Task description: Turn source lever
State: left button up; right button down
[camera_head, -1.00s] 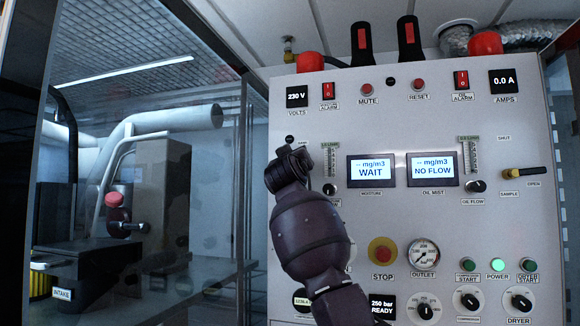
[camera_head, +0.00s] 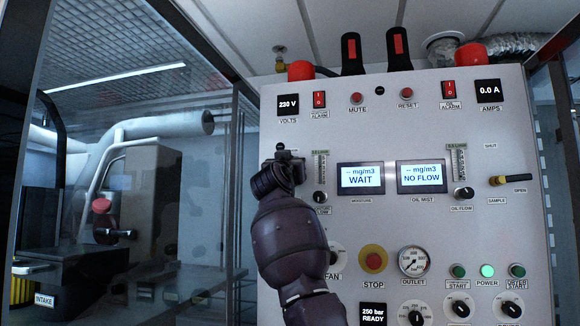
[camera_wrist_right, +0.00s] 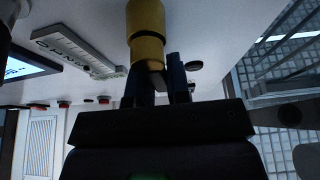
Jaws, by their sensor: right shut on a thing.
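My right gripper (camera_head: 278,168) is at the left side of the grey control panel (camera_head: 400,135), left of the moisture display. In the right wrist view its dark fingers (camera_wrist_right: 160,88) are closed around the lower end of a yellow cylindrical part (camera_wrist_right: 146,35), which I take to be the source lever. In the head view my gripper and wrist cover that lever, so its angle cannot be told. My left gripper is not in view.
The moisture display (camera_head: 360,178) reads WAIT and the oil mist display (camera_head: 421,177) reads NO FLOW. A sample lever (camera_head: 510,180) sits at the right. The stop button (camera_head: 373,258) and outlet gauge (camera_head: 413,262) are below. Glass panes stand at the left.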

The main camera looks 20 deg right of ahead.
jog(key=shift+f, duration=0.1)
jog(key=c, duration=1.2)
grip_release()
jog(key=shift+o, duration=0.6)
jog(key=b+v, duration=0.2)
jog(key=v, duration=0.8)
jog(key=shift+s+a+b, duration=0.3)
jog(key=shift+s, duration=0.05)
